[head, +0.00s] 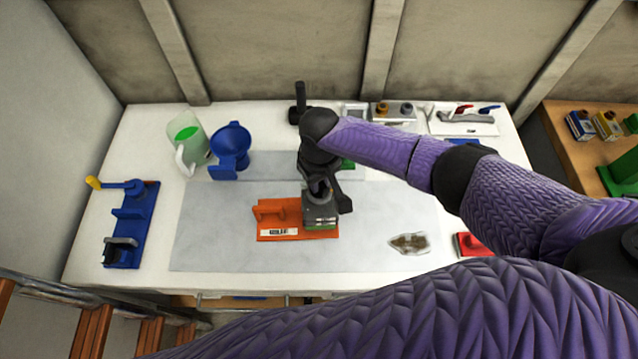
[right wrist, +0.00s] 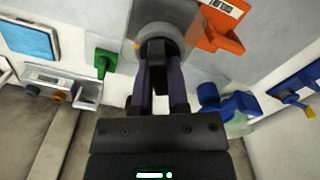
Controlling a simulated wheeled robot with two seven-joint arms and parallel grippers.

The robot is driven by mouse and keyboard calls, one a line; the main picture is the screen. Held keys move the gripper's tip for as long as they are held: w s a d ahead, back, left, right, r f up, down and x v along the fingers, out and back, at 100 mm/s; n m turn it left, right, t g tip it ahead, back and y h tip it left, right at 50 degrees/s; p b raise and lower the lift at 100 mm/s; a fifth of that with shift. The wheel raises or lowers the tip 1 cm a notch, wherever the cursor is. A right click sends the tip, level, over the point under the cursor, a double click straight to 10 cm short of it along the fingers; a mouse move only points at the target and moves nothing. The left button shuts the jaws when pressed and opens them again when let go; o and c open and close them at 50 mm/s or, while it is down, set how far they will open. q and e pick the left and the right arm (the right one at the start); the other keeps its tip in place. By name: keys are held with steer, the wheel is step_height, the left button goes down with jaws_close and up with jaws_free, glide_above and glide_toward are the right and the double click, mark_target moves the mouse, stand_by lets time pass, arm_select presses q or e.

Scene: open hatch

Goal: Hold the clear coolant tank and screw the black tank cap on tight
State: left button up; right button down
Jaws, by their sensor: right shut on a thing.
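The coolant tank (head: 320,216) is a small, greyish see-through block at the right end of an orange holder (head: 270,212) with a white label. It also shows past the fingers in the right wrist view (right wrist: 182,14). My right gripper (head: 318,186) points down over the tank's top. In the right wrist view its fingers (right wrist: 160,80) are shut on the dark tank cap (right wrist: 157,50), right at the tank's round top. The fingers hide much of the cap, and I cannot tell how far it is threaded. My left gripper is not in view.
A grey mat (head: 215,235) lies under the holder. A blue funnel (head: 231,145) and pale jug (head: 186,140) stand behind left; a blue fixture (head: 132,222) is at far left. The mat's left part is clear.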

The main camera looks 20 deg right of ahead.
steer(key=shift+n, duration=0.5)
steer(key=shift+r+p, duration=0.6)
steer(key=shift+p, duration=0.2)
step_height(320, 180, up, 2)
steer(key=shift+r+p, duration=0.15)
steer(key=shift+p, duration=1.1)
